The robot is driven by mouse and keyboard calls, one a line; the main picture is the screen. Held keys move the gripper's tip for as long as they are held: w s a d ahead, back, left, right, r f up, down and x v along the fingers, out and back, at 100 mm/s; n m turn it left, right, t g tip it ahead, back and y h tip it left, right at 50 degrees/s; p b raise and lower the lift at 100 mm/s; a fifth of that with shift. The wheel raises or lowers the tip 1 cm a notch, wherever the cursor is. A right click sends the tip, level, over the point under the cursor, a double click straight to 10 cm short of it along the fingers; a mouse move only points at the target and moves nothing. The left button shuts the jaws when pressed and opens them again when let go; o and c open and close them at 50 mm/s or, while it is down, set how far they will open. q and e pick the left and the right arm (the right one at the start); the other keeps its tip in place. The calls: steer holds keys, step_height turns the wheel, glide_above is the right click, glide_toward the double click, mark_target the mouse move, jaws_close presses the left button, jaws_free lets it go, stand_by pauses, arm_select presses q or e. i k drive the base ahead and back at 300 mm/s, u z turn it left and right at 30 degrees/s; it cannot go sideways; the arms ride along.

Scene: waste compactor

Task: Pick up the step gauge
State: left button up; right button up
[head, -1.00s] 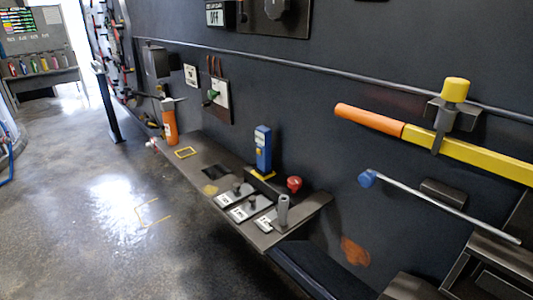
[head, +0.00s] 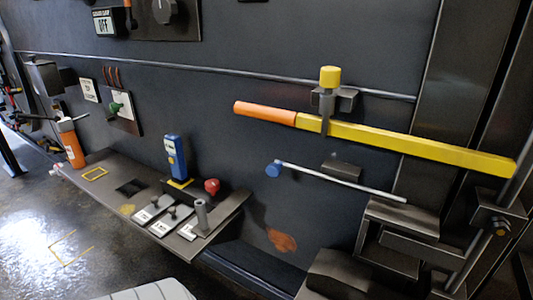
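I cannot tell for sure which thing is the step gauge; nothing in view clearly reads as one. A blue upright device (head: 175,158) with a pale face stands on a yellow base on the dark shelf (head: 110,178). In front of it, several pale plates with dark knobs, one of them here (head: 153,209), lie along the shelf's front edge. A grey upright cylinder (head: 201,215) and a red knob (head: 212,187) are at the shelf's right end. Neither of my grippers is in view.
A long yellow lever with an orange grip (head: 265,113) and a thin blue-knobbed rod (head: 340,183) stick out along the dark wall. An orange cylinder (head: 73,149) is at the shelf's left. The floor (head: 50,215) at lower left looks clear.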

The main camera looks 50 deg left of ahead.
mark_target(173, 142)
steer(key=z, duration=0.4)
steer(key=k, duration=0.9)
steer(key=u, duration=1.25)
